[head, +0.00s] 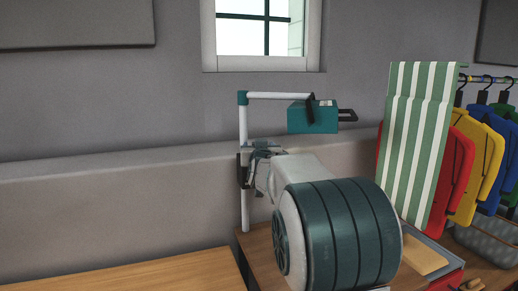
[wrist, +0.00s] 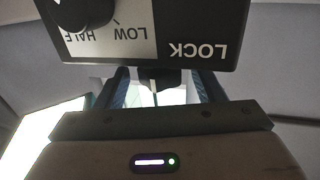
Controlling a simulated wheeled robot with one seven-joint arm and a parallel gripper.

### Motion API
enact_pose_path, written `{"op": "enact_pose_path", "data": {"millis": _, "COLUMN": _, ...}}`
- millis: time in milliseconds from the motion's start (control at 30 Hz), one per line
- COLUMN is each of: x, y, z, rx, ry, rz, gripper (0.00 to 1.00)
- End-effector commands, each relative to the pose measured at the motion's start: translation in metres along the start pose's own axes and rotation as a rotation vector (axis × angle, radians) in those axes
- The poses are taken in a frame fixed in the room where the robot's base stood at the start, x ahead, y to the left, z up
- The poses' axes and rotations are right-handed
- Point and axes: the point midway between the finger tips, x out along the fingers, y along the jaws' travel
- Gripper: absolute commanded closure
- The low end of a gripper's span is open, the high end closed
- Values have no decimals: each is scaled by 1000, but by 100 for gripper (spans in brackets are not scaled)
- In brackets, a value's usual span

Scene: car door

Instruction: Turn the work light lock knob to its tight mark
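The work light stands by the wall: a white pole (head: 244,210) with a white crossbar and a teal lamp head (head: 312,117). A black part (head: 241,171) is on the pole, level with my gripper (head: 260,152), which my arm partly hides. In the wrist view, a panel (wrist: 205,25) reads upside down, with LOCK, LOW and HALF printed on it and a round black knob (wrist: 88,10) at upper left. My gripper (wrist: 158,85) has its fingers apart below it. A dark piece (wrist: 155,79) shows between them, apparently untouched. The fingertips and any tight mark are hidden or unseen.
A wooden bench top (head: 130,272) lies at lower left. A green-striped cloth (head: 418,120) and a rack of coloured jackets (head: 485,165) stand at right. A window (head: 262,35) is in the back wall.

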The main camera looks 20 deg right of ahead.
Motion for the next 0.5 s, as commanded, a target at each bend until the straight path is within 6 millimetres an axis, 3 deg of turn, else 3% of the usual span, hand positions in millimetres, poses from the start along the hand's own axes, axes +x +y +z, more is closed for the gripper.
{"op": "enact_pose_path", "data": {"millis": 267, "x": -9, "y": -1, "z": 1, "rx": 1, "ry": -2, "rz": -1, "gripper": 38}}
{"op": "enact_pose_path", "data": {"millis": 500, "x": -47, "y": -1, "z": 0, "rx": 1, "ry": 0, "rz": -2, "gripper": 38}}
